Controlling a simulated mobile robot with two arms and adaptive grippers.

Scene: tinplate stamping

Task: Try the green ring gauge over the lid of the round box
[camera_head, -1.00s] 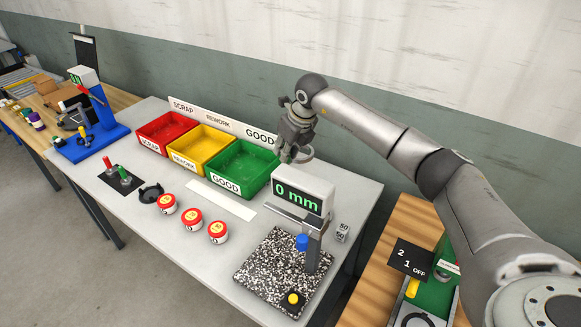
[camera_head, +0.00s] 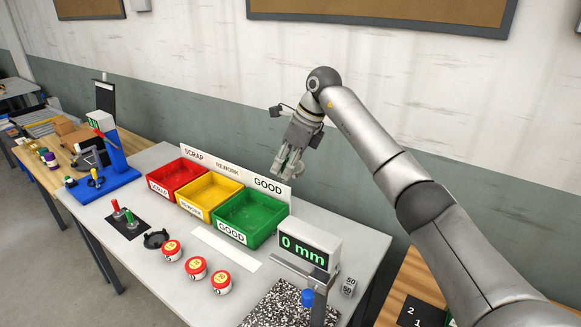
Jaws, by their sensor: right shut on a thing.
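My right gripper (camera_head: 285,174) is raised in front of the wall, above and behind the green GOOD bin. It is shut on a small greyish thing (camera_head: 292,165), partly hidden by the fingers; I cannot tell what it is. A green-handled gauge (camera_head: 130,217) stands on a black mat beside a red-handled one (camera_head: 117,209); their lower ends are too small to make out. Three round boxes with red and yellow lids stand in a row on the table: left (camera_head: 171,250), middle (camera_head: 195,268) and right (camera_head: 220,283). My left gripper is out of view.
A black open holder (camera_head: 157,239) stands by the left box. Red (camera_head: 177,178), yellow (camera_head: 207,198) and green (camera_head: 251,218) bins line the back. A gauge stand reading 0 mm (camera_head: 308,251) stands front right. A white strip (camera_head: 228,249) lies between bins and boxes.

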